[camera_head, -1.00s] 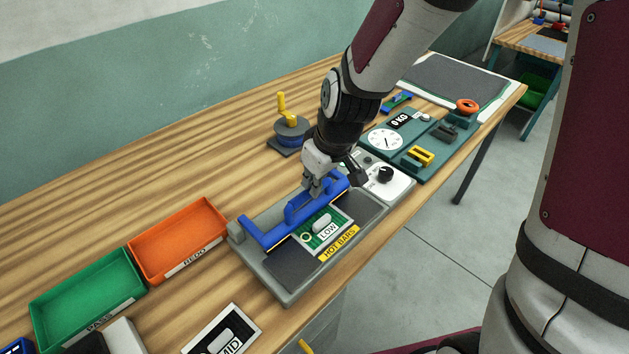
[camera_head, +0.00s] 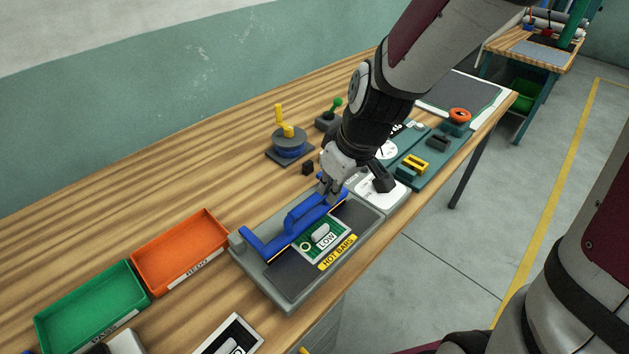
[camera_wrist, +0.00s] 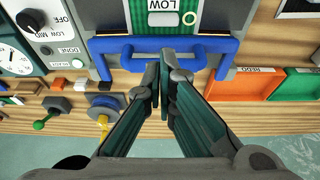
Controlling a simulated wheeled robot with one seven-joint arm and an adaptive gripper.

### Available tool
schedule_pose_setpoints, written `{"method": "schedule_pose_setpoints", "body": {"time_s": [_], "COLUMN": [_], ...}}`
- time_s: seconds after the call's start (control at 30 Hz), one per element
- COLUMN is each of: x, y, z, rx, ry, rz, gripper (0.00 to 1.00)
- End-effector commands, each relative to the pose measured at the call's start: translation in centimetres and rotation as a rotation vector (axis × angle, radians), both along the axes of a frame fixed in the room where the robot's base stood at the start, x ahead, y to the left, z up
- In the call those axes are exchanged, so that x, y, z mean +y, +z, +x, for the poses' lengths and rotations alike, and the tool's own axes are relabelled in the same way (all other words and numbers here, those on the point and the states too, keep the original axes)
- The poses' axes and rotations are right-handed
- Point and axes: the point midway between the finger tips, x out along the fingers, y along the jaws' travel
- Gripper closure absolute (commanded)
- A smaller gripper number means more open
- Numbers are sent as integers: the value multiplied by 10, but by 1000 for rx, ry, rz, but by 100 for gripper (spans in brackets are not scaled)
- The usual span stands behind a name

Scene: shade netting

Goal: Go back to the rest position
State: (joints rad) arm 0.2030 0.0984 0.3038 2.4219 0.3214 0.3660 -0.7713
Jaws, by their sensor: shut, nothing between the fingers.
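My gripper (camera_head: 333,190) is shut and empty beside the right part of the blue handle frame (camera_head: 262,243) on the grey hot-bars machine. In the wrist view, my gripper (camera_wrist: 161,60) has its fingertips together at the middle of the blue bar (camera_wrist: 118,54); I cannot tell whether they touch it. A green board marked LOW (camera_head: 314,247) lies on the machine's dark plate, partly under the blue frame. The hot-bars machine (camera_head: 285,297) stands at the table's front edge. My wrist hides part of the dial box behind it.
An orange REDO tray (camera_head: 205,262) and a green PASS tray (camera_head: 112,324) stand at left. A blue spool with a yellow crank (camera_head: 290,143) and a green-knobbed lever (camera_head: 329,116) stand behind. A teal gauge panel (camera_head: 421,164) lies at right. The wooden table's back left is clear.

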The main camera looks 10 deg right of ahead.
Motion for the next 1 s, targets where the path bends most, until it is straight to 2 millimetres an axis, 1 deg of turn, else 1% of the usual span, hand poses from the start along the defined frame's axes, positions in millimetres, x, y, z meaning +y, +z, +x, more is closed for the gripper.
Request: {"method": "schedule_pose_setpoints", "body": {"time_s": [0.03, 0.1, 0.2, 0.43, 0.47, 0.57, 0.67, 0.8, 0.87, 1.0], "x": [-4, -9, -13, -14, -15, -17, -20, -29, -33, -44], "y": [3, 5, 6, 7, 10, 26, 51, 90, 106, 137], "z": [-6, -13, -19, -22, -23, -28, -38, -61, -72, -101], "rx": [-1, -1, 0, 1, -3, -16, -34, -64, -78, -109], "ry": [-3, -3, 0, 0, -5, -32, -88, -194, -243, -362], "rz": [0, -1, 0, 1, -1, -7, -14, -18, -16, -4], "gripper": [100, 100, 100, 100, 100, 100, 100, 100, 100, 100]}}
